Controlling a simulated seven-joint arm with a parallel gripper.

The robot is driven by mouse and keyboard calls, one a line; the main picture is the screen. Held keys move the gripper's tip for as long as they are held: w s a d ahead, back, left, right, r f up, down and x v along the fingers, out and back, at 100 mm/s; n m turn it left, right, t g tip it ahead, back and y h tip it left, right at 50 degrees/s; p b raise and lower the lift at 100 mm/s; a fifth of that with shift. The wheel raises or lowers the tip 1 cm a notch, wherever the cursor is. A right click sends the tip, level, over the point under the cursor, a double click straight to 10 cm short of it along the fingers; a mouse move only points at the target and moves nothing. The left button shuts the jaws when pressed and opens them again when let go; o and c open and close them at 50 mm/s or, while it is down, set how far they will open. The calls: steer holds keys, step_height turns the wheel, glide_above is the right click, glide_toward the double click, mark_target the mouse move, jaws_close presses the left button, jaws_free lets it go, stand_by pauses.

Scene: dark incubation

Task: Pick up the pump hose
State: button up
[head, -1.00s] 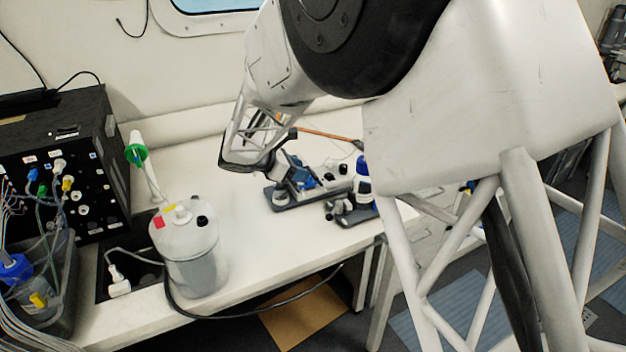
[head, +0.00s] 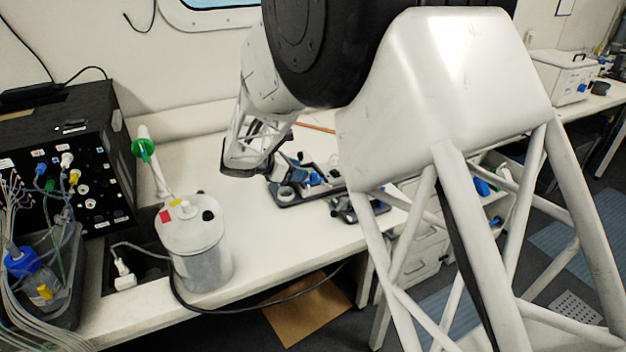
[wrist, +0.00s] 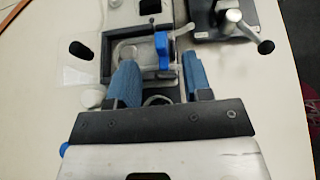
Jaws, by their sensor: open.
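I cannot tell for sure which thing is the pump hose. A thin black hose (head: 245,316) loops from the white canister (head: 199,262) below the bench's front edge. A white tube with a green collar (head: 143,150) stands behind the canister. In the wrist view, a pale curved piece (wrist: 157,100), perhaps tubing, shows between my fingers. My gripper (wrist: 160,82) is open, with its two blue fingers apart over a grey tray with a blue lever (wrist: 162,45). In the head view my gripper (head: 284,165) is at the tray (head: 290,201), partly hidden by my wrist.
A black box with connectors (head: 75,150) and a grey bin with blue-capped bottle (head: 65,312) stand at left. A dark plate with a metal lever (wrist: 235,22) lies beside the tray. Bench top (head: 265,235) is clear between canister and tray.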

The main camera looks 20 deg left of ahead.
mark_target(313, 173)
steer(key=shift+w+d, duration=0.1)
steer(key=shift+d, duration=0.05)
steer(key=shift+x, duration=2.55)
steer(key=shift+c, duration=0.3)
jaws_close()
